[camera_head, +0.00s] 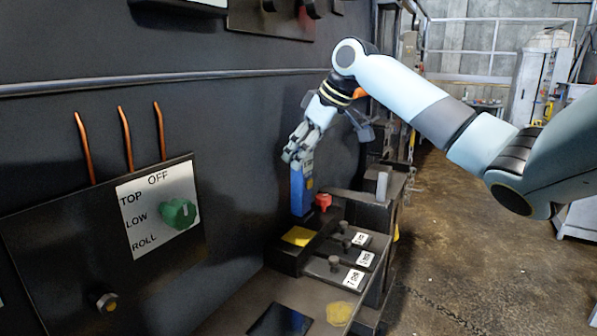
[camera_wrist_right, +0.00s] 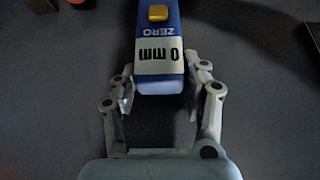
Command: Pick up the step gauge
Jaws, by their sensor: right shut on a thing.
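The step gauge (camera_head: 301,192) is a blue, upright bar-shaped device. In the right wrist view the gauge (camera_wrist_right: 160,48) shows a yellow button, the word ZERO and a white display reading 0 mm. My right gripper (camera_head: 299,160) is shut on the top end of the gauge, with one finger on each side of it in the wrist view (camera_wrist_right: 160,92). The gauge hangs down from the fingers near the dark wall, over the back of the black bench. I cannot tell whether its lower end touches anything. My left gripper is not in view.
A yellow pad (camera_head: 299,236) and a red part (camera_head: 323,201) are close to the gauge's lower end. Several labelled black slots with knobs (camera_head: 335,263) stand to the right. A panel with a green dial (camera_head: 179,214) is at left. Open floor (camera_head: 470,250) lies right.

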